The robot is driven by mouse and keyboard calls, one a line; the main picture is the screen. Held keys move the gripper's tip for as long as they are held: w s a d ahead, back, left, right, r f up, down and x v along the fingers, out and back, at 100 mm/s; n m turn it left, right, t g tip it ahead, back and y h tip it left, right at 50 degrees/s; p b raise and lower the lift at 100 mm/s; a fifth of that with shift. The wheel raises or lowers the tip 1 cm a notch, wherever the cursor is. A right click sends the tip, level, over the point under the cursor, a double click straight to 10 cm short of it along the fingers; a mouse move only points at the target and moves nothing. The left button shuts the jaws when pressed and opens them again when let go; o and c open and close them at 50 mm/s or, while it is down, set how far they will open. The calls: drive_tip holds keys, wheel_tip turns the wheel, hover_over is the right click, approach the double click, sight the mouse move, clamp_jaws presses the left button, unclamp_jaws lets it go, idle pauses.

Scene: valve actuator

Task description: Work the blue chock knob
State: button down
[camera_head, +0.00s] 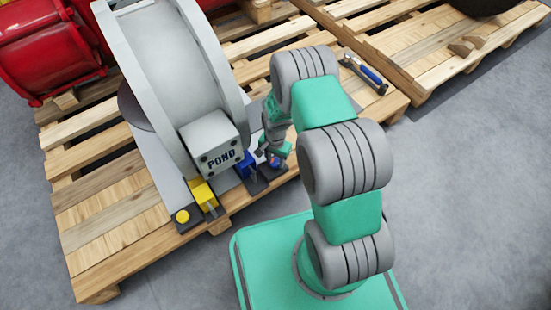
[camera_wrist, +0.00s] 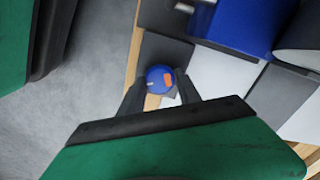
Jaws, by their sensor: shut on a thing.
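The blue chock knob (camera_wrist: 160,79) is a small round blue knob with an orange mark on its face. It sits on a dark grey plate (camera_wrist: 150,56) at the pallet's edge. My gripper (camera_wrist: 161,90) is at the knob in the wrist view, its dark fingers on either side and shut on it. In the head view the gripper (camera_head: 274,158) reaches down to the knob, which it partly hides. The blue chock (camera_head: 246,165) stands beside the knob, against the base of the big grey wheel-shaped body (camera_head: 160,60).
A yellow chock (camera_head: 203,194) and yellow knob (camera_head: 182,216) lie to the left. A grey block marked POND (camera_head: 211,143) stands above the chocks. Red machinery (camera_head: 50,45) is at upper left. Floor at right is clear.

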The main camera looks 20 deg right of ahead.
drive_tip(key=shift+w+m, duration=0.1)
drive_tip(key=shift+m, duration=1.6)
drive_tip(key=c, duration=0.8)
unclamp_jaws()
drive_tip(key=shift+c, duration=0.2)
